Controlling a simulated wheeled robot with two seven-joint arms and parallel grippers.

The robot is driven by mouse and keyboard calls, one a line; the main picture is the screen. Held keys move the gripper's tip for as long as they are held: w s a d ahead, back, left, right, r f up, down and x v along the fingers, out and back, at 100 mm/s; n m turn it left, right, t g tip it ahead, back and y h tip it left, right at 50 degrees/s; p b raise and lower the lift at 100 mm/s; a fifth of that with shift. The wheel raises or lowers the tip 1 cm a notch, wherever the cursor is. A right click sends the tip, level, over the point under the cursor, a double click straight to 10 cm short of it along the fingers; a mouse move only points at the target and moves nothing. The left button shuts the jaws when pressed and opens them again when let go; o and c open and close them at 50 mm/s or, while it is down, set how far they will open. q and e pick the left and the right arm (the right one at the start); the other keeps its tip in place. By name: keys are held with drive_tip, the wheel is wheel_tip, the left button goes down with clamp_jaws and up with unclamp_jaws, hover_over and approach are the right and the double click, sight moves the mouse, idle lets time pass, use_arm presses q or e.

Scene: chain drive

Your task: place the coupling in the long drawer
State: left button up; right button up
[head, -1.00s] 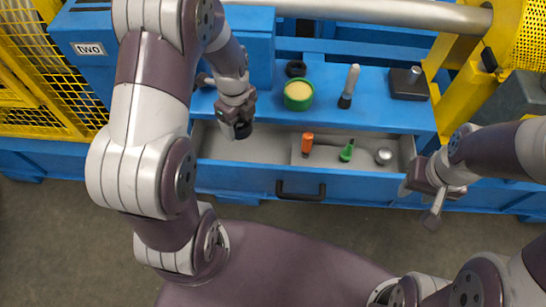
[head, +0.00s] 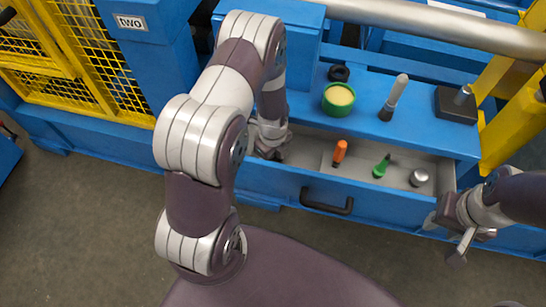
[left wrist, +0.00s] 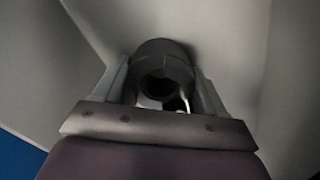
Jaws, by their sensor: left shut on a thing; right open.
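The coupling (left wrist: 163,68) is a dark hollow cylinder, seen between the fingers in the left wrist view. My left gripper (left wrist: 162,85) is shut on it. In the head view my left gripper (head: 268,150) is at the left end of the open long drawer (head: 400,208), and my arm hides much of it. Pale grey drawer surfaces surround the coupling in the wrist view; whether it touches the floor I cannot tell. My right gripper (head: 449,236) is open and empty, at the drawer's right front corner.
The drawer also holds an orange-handled tool (head: 340,151), a green tool (head: 381,166) and a small metal cylinder (head: 419,177). On the blue bench behind stand a black ring (head: 339,73), a green tub (head: 338,100), a grey-handled tool (head: 394,97) and a black block (head: 456,106).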

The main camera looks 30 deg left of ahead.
use_arm(q)
drive_tip(key=shift+r, duration=0.1)
drive_tip(key=o, duration=1.5)
wheel_tip(320, 180, up, 12)
drive_tip(key=p, duration=0.4)
drive_tip(key=s+d+r+n, duration=0.1)
drive_tip(key=s+r+n, duration=0.2)
drive_tip(key=n, duration=0.4)
drive_tip(key=s+d+r+n+t, duration=0.1)
drive_tip(key=s+d+r+n, duration=0.1)
drive_tip(key=r+n, duration=0.3)
drive_tip(key=s+d+r+n, duration=0.2)
drive_tip(key=s+r+n, duration=0.2)
drive_tip(key=n, duration=0.5)
drive_tip(key=shift+d+r+n, duration=0.15)
drive_tip(key=shift+d+n, duration=0.05)
drive_tip(key=shift+n, duration=0.1)
